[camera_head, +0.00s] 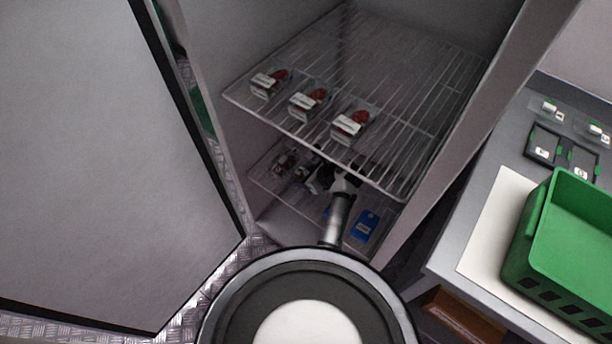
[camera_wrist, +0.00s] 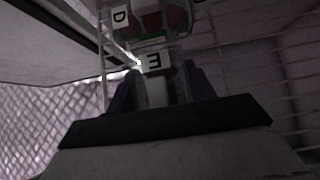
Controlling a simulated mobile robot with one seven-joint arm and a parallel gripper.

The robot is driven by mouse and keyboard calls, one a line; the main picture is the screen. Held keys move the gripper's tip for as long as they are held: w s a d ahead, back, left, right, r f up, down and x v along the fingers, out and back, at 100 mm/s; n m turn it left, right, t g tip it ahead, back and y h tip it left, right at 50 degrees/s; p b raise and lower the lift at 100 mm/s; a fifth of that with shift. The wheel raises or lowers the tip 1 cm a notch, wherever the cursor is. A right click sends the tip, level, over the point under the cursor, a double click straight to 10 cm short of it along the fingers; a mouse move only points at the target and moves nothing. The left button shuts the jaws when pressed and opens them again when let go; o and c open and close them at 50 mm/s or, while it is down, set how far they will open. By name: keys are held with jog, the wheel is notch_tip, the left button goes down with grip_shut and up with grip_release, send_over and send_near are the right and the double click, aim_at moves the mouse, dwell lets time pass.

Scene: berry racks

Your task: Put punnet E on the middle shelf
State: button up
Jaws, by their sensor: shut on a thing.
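My gripper (camera_wrist: 154,84) is shut on punnet E (camera_wrist: 154,62), a small clear punnet with red fruit and a white tag lettered E. In the head view my gripper (camera_head: 318,180) is inside the open cabinet, below the upper visible wire shelf (camera_head: 400,92) and over the lower wire shelf (camera_head: 268,178). Shelf wires partly hide it, and punnet E is hard to make out there. I cannot tell whether punnet E touches the lower shelf. Punnet D (camera_wrist: 121,18) is close beside or behind E at the top of the wrist view.
Three punnets, left (camera_head: 268,83), centre (camera_head: 309,102) and right (camera_head: 350,122), stand along the upper shelf's front. A blue card or box (camera_head: 365,225) is low at the right. The cabinet door (camera_head: 90,150) stands open left. A green crate (camera_head: 530,235) is on the right counter.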

jog(key=shift+f, duration=0.2)
jog(key=o, duration=1.1)
jog(key=shift+f, duration=0.1)
jog(key=v, duration=1.2)
